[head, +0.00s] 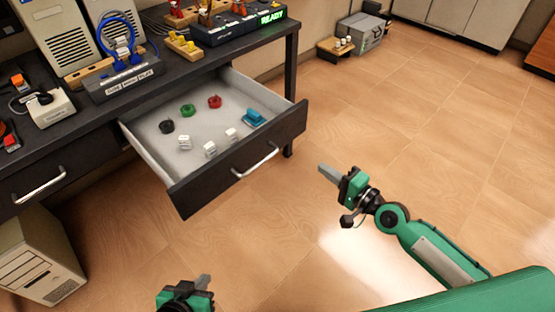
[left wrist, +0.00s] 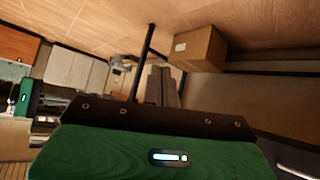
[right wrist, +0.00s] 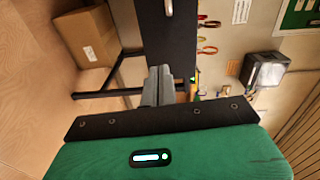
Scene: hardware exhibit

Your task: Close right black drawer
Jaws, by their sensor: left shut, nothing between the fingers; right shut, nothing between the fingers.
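The right black drawer (head: 236,166) is pulled well out from under the black desk in the head view. Its black front has a silver bar handle (head: 255,162). My right gripper (head: 328,173) is shut and empty, to the right of the drawer front and apart from it. It also shows shut in the right wrist view (right wrist: 157,85). My left gripper (head: 203,282) is at the bottom of the head view, below the drawer and apart from it. It is shut and empty, and its fingers show in the left wrist view (left wrist: 161,85).
The drawer holds black, green and red rings, several white blocks and a blue item (head: 254,118). A closed left drawer (head: 40,185) and a beige computer tower (head: 38,255) are at left. Devices stand on the desk (head: 175,68). The floor (head: 420,150) at right is clear.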

